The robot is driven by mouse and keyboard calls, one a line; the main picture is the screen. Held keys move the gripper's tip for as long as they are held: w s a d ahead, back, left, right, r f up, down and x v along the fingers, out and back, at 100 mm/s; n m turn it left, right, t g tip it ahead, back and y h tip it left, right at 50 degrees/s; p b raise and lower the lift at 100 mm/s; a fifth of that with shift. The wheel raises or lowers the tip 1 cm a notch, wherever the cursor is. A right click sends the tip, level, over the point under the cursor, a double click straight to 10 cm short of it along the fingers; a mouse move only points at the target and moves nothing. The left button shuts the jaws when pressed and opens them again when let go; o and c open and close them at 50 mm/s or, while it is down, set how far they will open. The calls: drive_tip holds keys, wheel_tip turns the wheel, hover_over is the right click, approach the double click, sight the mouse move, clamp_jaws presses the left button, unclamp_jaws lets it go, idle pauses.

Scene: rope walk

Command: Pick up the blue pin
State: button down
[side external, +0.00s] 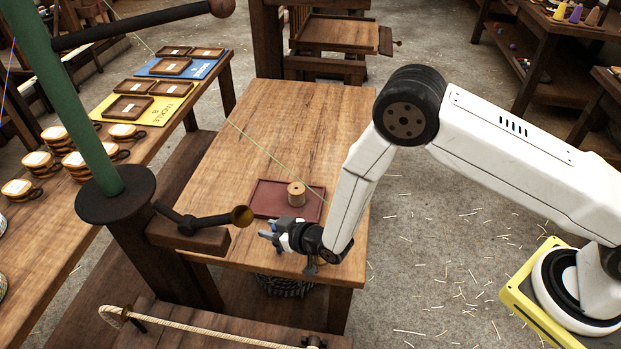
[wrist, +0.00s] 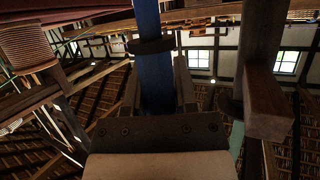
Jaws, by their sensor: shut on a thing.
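The blue pin (wrist: 157,82) stands between the two fingers of my gripper (wrist: 158,62) in the wrist view, with a dark collar around it. My gripper is shut on it. In the side view my gripper (side external: 276,233) is at the front of the wooden table (side external: 275,115), in front of the dark red tray (side external: 266,197). Small blue parts of the pin (side external: 267,235) show at its fingers there. Most of the pin is hidden in that view, and I cannot tell whether it touches the table.
A thread spool (side external: 296,194) stands on the tray, with a thread running to the upper left. The table's back half is clear.

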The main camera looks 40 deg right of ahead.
drive_tip(key=shift+r, duration=0.85)
drive_tip(key=s+d+r, duration=0.5)
drive_tip(key=s+r, duration=0.6)
drive_tip(key=s, duration=0.2)
drive_tip(key=shift+d, duration=0.15)
drive_tip(key=shift+d, duration=0.1)
